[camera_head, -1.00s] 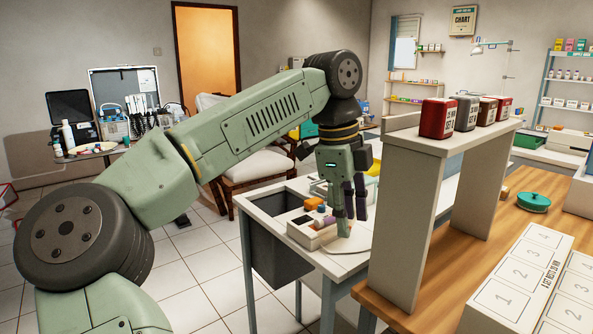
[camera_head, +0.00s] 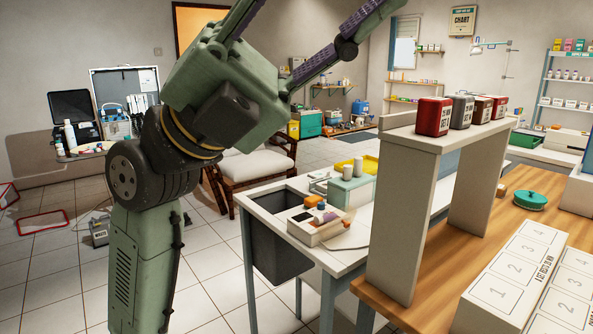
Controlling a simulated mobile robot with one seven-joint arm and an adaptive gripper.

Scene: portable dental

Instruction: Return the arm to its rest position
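My arm is folded up at the left in the head view, close to the camera. My gripper (camera_head: 305,25) points up and to the right, with its two dark fingers spread wide apart. The fingertips run out at the top edge of the picture. I see nothing held between the fingers in the part that shows. The gripper is well clear of the white table and the shelf stand.
A white table (camera_head: 345,255) carries a pale box with small coloured items (camera_head: 315,225) and a pale green-and-white container (camera_head: 350,190). A white stand (camera_head: 405,190) bears several canisters (camera_head: 432,116). A wooden counter (camera_head: 450,235) holds numbered white boxes (camera_head: 515,280) and a green lidded dish (camera_head: 530,200).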

